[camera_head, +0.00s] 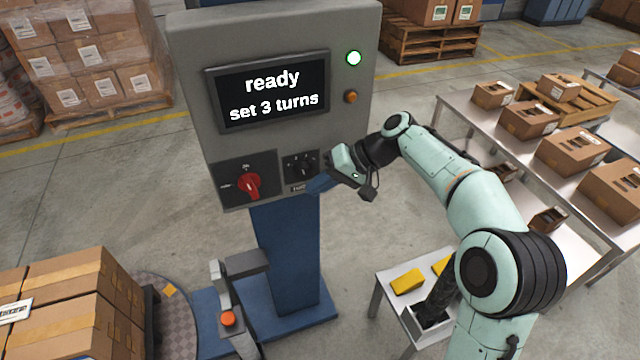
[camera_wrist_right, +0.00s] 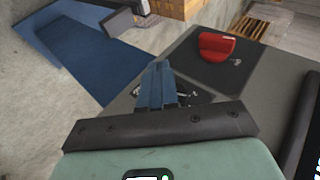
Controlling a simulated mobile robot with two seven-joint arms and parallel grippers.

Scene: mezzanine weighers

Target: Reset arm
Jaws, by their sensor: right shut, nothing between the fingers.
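My right arm reaches in from the right to the front of a grey control cabinet (camera_head: 190,110). My right gripper (camera_head: 318,186) is shut and empty, its blue fingers just in front of the panel's lower edge, below a small black dial (camera_head: 301,165). The closed fingers also show in the wrist view (camera_wrist_right: 157,82), where they hide the dial area; whether they touch the panel I cannot tell. A red knob (camera_head: 248,184) sits left of the dial and also shows in the wrist view (camera_wrist_right: 216,47). The screen (camera_head: 268,92) reads "ready set 3 turns". My left gripper is out of view.
The cabinet stands on a blue column (camera_head: 285,250). A post with an orange-red button (camera_head: 228,318), stacked cartons (camera_head: 70,300) and a small table (camera_head: 378,305) stand around it. A long table (camera_head: 455,105) holds boxes at right.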

